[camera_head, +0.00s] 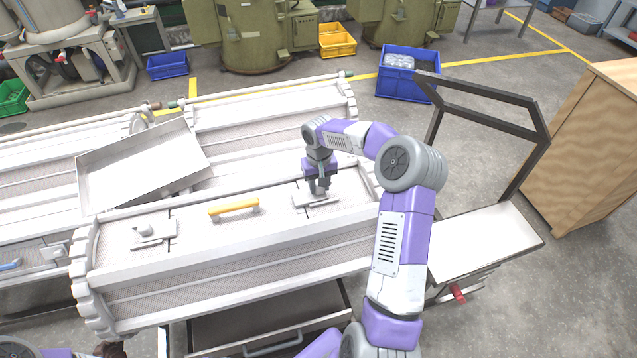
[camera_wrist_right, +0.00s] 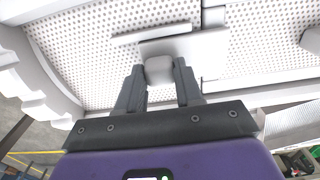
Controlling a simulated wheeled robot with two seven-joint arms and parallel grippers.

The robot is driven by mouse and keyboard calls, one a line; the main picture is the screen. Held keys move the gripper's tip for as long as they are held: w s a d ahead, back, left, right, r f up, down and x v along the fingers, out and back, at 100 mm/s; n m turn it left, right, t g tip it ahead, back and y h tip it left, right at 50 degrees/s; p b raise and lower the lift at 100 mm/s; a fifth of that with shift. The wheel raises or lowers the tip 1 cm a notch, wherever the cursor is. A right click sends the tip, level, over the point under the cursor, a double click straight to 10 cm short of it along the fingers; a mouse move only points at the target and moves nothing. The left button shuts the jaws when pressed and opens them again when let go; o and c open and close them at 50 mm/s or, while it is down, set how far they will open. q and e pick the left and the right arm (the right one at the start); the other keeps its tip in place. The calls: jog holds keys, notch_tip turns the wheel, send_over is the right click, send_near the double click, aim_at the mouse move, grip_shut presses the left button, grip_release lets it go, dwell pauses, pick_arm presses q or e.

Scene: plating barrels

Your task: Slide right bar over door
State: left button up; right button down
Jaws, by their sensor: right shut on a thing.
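The right bar (camera_head: 318,201) is a flat pale metal plate with a knob, at the right end of the front white barrel's door (camera_head: 270,212). In the right wrist view, the gripper (camera_wrist_right: 159,80) is shut on the knob of the right bar (camera_wrist_right: 180,45), and the bar lies across a seam in the perforated surface. The left bar (camera_head: 153,233) sits at the door's left end. The yellow handle (camera_head: 233,206) is between the two bars. My left gripper is not clearly in view.
A cart with a dark frame (camera_head: 485,242) stands at the right, beside a wooden cabinet (camera_head: 595,140). An open drawer (camera_head: 270,325) is below the barrel.

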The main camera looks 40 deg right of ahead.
jog(key=c, duration=0.7)
grip_release()
jog(key=shift+w+a, duration=0.15)
jog(key=shift+a, duration=0.1)
notch_tip(320, 180, up, 8)
jog(key=shift+f+p, duration=0.2)
jog(key=shift+p, duration=0.85)
jog(key=shift+f, duration=0.1)
